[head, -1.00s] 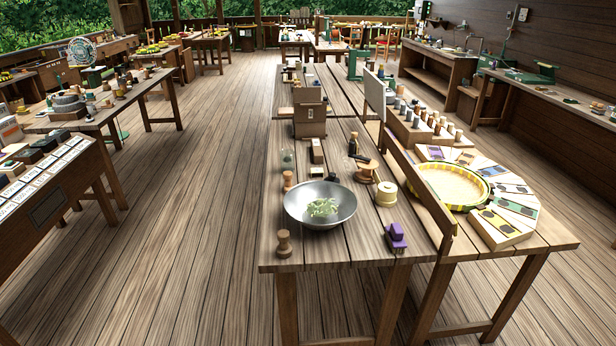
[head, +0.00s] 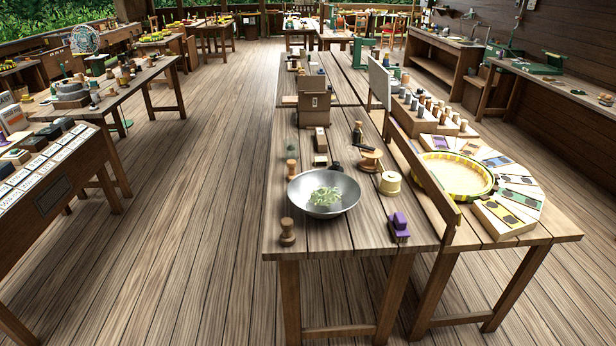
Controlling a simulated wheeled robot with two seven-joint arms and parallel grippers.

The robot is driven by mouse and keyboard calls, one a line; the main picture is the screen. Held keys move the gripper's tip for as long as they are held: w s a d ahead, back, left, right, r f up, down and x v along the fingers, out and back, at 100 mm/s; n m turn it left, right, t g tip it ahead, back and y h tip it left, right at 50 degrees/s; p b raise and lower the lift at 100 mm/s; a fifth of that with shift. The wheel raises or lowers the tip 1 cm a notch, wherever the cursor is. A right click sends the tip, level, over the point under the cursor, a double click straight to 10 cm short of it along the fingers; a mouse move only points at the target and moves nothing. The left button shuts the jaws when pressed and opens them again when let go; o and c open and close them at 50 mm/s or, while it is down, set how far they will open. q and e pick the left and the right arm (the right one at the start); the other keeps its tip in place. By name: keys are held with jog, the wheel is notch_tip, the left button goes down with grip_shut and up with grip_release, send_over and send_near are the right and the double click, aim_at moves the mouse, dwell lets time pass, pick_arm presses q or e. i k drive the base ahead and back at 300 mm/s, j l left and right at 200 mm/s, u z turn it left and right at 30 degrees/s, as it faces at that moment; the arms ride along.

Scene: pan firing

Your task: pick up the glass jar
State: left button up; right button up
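A small, clear, faintly greenish vessel that looks like the glass jar (head: 291,146) stands near the left edge of the middle table (head: 345,238), behind a wooden peg-like piece (head: 292,169). It is small and see-through, so its shape is hard to make out. Neither of my grippers is in view.
A metal bowl with green leaves (head: 296,203) stands in front of the jar. Nearby are a cardboard-brown box (head: 314,112), a dark bottle (head: 357,132), a wooden spool (head: 370,160) and a purple block (head: 398,226). Open plank floor (head: 200,190) lies left of the table.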

aim_at(291, 151)
jog(key=z, duration=0.3)
jog(key=i+j+z, duration=0.15)
jog(key=j+z, duration=0.25)
jog(key=i+j+z, duration=0.15)
jog(key=j+z, duration=1.1)
jog(key=i+l, duration=0.05)
jog(key=l, duration=0.05)
